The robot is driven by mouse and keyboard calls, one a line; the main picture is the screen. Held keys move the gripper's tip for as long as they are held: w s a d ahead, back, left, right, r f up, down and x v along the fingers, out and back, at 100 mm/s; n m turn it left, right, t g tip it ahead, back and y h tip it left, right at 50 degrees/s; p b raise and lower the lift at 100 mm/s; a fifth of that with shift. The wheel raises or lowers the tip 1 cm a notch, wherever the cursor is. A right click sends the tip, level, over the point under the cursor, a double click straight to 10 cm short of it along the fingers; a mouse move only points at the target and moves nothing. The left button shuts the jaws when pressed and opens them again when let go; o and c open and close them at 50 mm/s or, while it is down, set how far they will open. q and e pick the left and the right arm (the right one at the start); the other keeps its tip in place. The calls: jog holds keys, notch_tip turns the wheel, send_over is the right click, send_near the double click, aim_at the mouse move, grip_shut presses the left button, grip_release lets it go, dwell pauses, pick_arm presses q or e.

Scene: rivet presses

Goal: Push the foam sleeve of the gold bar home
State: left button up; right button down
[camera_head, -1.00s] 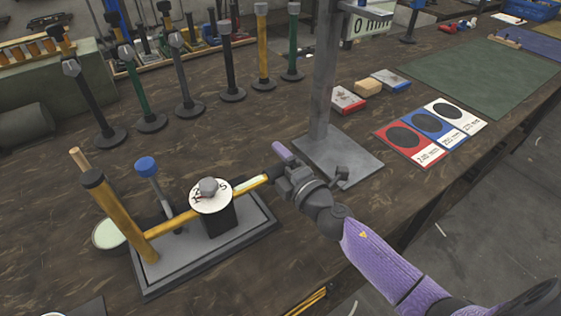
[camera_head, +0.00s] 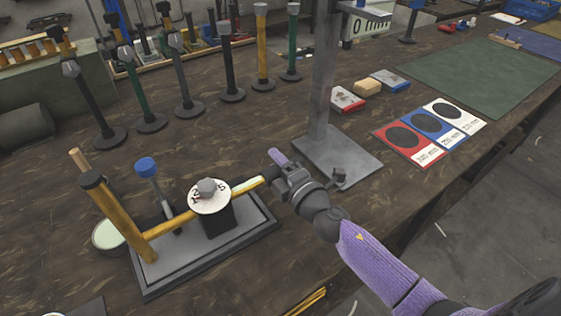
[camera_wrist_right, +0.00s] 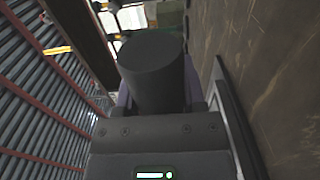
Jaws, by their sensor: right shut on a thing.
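The gold bar (camera_head: 166,228) runs nearly level across the small press on its dark base plate (camera_head: 188,274), passing by the white dial (camera_head: 209,197). The dark foam sleeve (camera_head: 270,174) sits around its right end, beside a pale stretch of bar. My right gripper (camera_head: 277,171) is shut on the sleeve, with one purple fingertip showing behind it. In the right wrist view the sleeve (camera_wrist_right: 153,65) is a dark cylinder between the jaws, end face toward the camera. How deep the bar reaches inside it is hidden. My left gripper is not in view.
A grey column on a flat plate (camera_head: 338,160) stands close behind my right gripper. A slanted gold post with a dark top (camera_head: 118,218) and a blue-topped lever (camera_head: 147,169) rise from the press's left side. Several upright bars stand behind. The front table edge is near.

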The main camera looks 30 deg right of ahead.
aim_at(255, 188)
jog(key=a, duration=0.4)
jog(key=s+a, duration=0.1)
jog(key=a, duration=0.1)
jog(key=shift+a+p, duration=0.35)
jog(key=shift+a, duration=0.05)
jog(key=shift+c, duration=0.8)
grip_release()
jog(key=s, duration=0.3)
jog(key=s+d, duration=0.1)
jog(key=s, duration=0.5)
jog(key=shift+s+d+b, duration=0.2)
jog(key=shift+s+b, duration=0.2)
